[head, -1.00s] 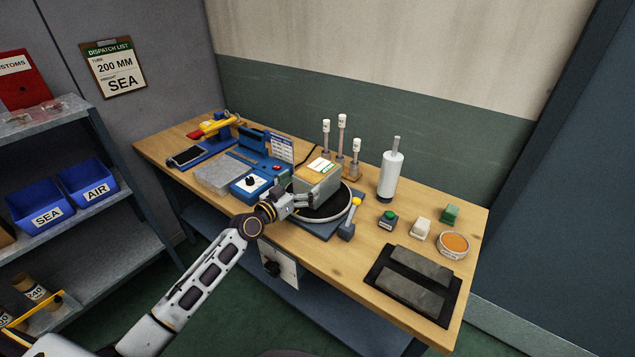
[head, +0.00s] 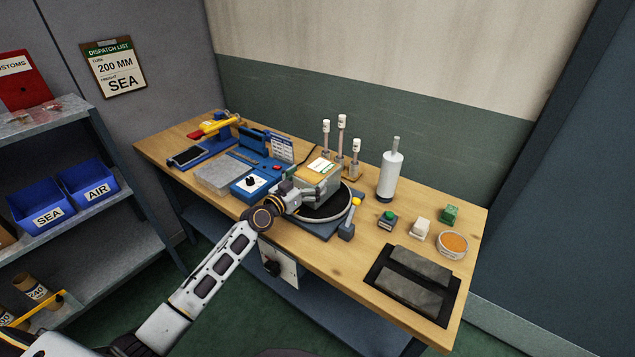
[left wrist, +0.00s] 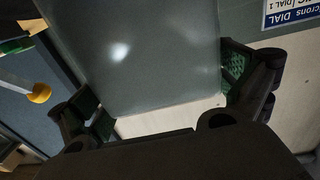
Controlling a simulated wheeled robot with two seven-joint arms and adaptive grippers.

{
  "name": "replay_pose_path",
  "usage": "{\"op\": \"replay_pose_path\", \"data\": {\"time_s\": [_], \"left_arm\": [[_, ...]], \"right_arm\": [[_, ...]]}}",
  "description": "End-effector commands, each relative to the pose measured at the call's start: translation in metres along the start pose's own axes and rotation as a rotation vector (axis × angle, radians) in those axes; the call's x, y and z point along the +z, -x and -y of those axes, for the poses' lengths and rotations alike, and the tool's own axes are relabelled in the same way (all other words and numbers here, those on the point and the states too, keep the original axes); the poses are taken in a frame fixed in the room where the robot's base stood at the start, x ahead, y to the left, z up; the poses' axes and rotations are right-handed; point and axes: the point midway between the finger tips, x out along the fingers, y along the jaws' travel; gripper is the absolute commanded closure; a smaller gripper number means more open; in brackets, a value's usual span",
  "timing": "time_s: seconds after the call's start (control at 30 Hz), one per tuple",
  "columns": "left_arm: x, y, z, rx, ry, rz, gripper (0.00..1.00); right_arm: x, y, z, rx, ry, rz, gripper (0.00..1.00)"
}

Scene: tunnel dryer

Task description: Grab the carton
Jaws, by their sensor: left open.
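My left gripper (head: 304,194) is at the carton's near left side. In the left wrist view the carton (left wrist: 140,50) fills the middle as a smooth grey face between the two fingers of my left gripper (left wrist: 168,98). The fingers are open with green pads, one on each side of it. I cannot tell whether either pad touches it. My right gripper is not in view.
A blue dial unit (head: 252,185) is close on the left. White-capped posts (head: 342,130) and a white bottle (head: 391,175) stand behind. The bench front right of the turntable has free room.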

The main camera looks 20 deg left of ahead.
Motion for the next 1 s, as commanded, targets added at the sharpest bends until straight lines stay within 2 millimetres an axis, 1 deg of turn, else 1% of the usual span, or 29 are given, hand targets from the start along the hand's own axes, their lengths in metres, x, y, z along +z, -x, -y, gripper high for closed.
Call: {"op": "replay_pose_path", "data": {"time_s": [0.2,0.33,0.63,0.87,0.9,1.0], "left_arm": [[-0.001,-0.018,0.001,-0.001,0.001,-0.001,0.0],[-0.001,-0.024,0.0,0.0,-0.001,-0.001,0.0],[0.0,-0.026,0.0,0.0,-0.001,0.0,0.0],[0.0,-0.026,0.0,0.0,-0.001,0.0,0.0],[0.0,-0.026,0.0,0.0,-0.001,0.0,0.03],[0.0,-0.026,0.0,0.0,-0.001,0.0,0.15]], "right_arm": [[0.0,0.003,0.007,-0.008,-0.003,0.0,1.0],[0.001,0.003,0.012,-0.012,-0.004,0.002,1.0],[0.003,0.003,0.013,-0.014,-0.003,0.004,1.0],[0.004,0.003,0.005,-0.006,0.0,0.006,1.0],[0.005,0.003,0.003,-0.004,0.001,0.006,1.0],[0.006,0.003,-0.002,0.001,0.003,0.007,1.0]]}}
